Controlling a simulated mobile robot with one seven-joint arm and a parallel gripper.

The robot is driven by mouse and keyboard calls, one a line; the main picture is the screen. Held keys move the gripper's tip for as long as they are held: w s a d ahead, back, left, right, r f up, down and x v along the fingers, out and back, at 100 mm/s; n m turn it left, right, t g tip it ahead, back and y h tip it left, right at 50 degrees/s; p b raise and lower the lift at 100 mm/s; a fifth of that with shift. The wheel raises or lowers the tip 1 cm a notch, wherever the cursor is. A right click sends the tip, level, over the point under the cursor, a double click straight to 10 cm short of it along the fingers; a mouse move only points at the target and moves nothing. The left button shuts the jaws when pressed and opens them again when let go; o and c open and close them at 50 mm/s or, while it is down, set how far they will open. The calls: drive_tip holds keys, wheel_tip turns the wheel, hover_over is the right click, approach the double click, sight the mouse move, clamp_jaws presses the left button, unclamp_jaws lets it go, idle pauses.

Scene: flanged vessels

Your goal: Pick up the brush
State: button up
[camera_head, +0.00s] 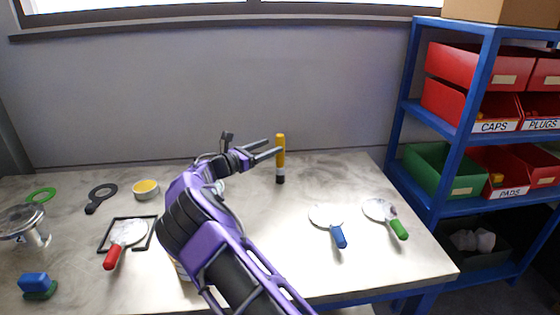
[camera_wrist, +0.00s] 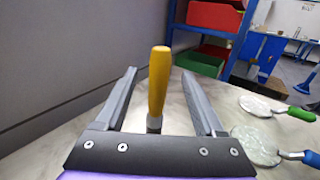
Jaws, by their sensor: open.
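The brush, as I take it, is an upright tool with a yellow handle (camera_head: 280,150) and a dark lower end, standing towards the back of the table. In the wrist view its yellow handle (camera_wrist: 158,80) rises between my two fingers, with a grey collar below; its lower end is hidden by the gripper body. My gripper (camera_head: 273,147) is open, with its fingers pointing right at the handle's height. In the wrist view, clear gaps show between the handle and both fingers of my gripper (camera_wrist: 160,71).
Round paddles with blue (camera_head: 338,237), green (camera_head: 399,229) and red (camera_head: 112,258) handles lie on the table (camera_head: 370,280). A yellow-topped tin (camera_head: 146,188), a black ring tool (camera_head: 101,196) and a blue block (camera_head: 36,282) are at left. A blue shelf (camera_head: 462,140) with bins stands right.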

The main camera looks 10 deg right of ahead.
sight(280, 141)
drive_tip(key=x, duration=0.5)
drive_tip(key=shift+w+r, duration=0.1)
drive_tip(key=shift+r, duration=0.1)
drive_tip(key=shift+c, duration=0.3)
clamp_jaws()
